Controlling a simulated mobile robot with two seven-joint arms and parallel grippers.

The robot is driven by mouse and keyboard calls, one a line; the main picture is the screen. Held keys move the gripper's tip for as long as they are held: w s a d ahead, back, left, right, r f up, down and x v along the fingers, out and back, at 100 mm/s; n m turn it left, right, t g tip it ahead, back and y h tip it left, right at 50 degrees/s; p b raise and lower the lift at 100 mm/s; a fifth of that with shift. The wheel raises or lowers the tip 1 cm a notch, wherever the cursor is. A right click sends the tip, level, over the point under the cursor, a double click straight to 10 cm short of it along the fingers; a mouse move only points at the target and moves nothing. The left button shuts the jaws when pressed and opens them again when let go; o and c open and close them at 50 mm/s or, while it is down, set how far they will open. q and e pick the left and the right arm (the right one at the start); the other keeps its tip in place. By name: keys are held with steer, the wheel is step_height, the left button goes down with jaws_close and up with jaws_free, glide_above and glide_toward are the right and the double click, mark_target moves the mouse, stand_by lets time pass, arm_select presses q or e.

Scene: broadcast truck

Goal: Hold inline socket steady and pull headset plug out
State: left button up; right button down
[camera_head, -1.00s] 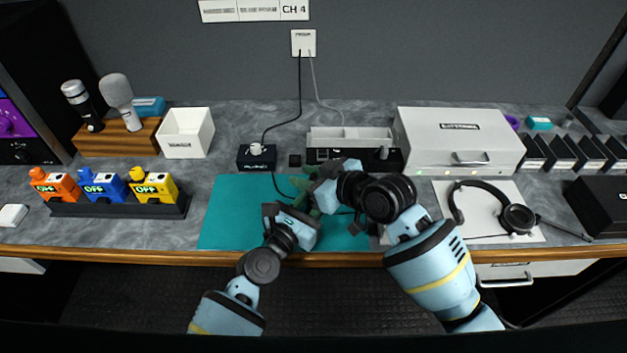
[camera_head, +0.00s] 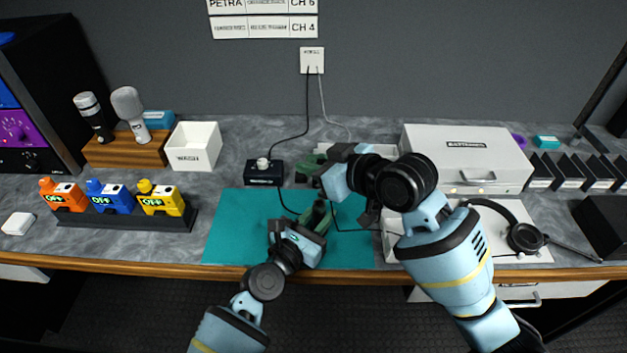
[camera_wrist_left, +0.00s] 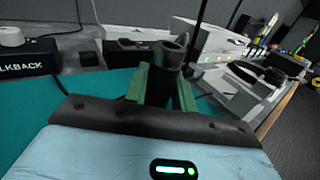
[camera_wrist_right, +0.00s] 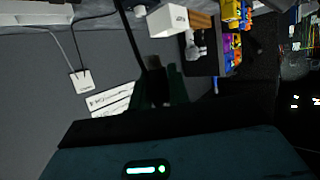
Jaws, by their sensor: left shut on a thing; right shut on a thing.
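My left gripper (camera_head: 318,220) is low over the teal mat (camera_head: 235,230), its green fingers shut on the dark cylindrical inline socket (camera_wrist_left: 168,55). The socket points upward, and its upper end shows uncovered in the left wrist view. My right gripper (camera_head: 310,164) is above and behind the left one, shut on a dark, slim headset plug (camera_wrist_right: 157,88) that is mostly hidden between its green fingers. The two grippers are apart. The headset (camera_head: 525,237) lies on a white sheet at the right. A thin black cable (camera_head: 360,231) runs across the mat.
The talkback box (camera_head: 264,173) stands at the mat's back left, with a cable up to the wall plate (camera_head: 312,61). A white case (camera_head: 468,155) stands at back right. Colored OFF units (camera_head: 160,199) and a white bin (camera_head: 194,147) are left. The mat's left side is clear.

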arm_select(q)
steer(key=shift+f, duration=0.1)
steer(key=o, duration=1.1)
arm_select(e)
step_height(320, 180, up, 2)
arm_select(q)
steer(key=shift+s+a, duration=0.1)
steer(key=v, duration=1.2)
